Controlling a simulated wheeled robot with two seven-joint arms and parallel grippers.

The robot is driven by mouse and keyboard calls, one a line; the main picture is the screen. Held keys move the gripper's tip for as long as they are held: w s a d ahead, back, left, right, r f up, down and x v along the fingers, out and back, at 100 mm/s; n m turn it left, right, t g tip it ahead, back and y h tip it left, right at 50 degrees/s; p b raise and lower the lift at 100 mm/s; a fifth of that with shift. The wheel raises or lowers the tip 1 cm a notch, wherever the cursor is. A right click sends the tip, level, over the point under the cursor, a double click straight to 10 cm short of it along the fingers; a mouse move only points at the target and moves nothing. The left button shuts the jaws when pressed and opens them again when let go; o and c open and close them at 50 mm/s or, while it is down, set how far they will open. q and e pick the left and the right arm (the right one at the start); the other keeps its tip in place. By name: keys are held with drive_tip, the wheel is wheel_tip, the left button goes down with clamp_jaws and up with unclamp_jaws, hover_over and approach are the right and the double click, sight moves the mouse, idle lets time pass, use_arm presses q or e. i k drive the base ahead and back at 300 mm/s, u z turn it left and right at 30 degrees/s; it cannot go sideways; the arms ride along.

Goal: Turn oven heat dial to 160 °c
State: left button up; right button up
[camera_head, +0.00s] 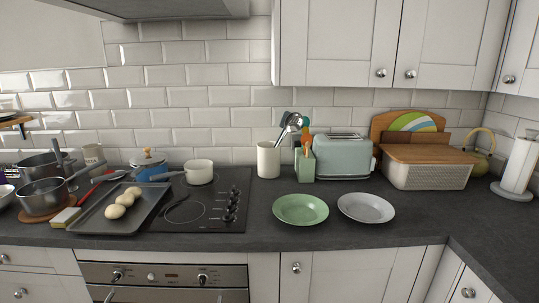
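The oven (165,275) is built in under the worktop at the lower left, and only its top shows. Its steel control panel has a left dial (118,276) and a right dial (203,279), with small round controls between them. The markings are too small to read, so I cannot tell which dial sets the heat or where it points. Neither of my grippers shows in this view.
A black hob (207,212) with its own knobs and a white pan (198,172) lies above the oven. A baking tray (90,226) with three rolls reaches near the worktop's front edge. A green plate (300,209) and grey plate (366,207) stand right.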

sight(203, 278)
drive_tip(key=k, duration=1.25)
drive_tip(key=z, duration=0.45)
drive_tip(key=i, duration=0.85)
drive_tip(key=z, duration=0.15)
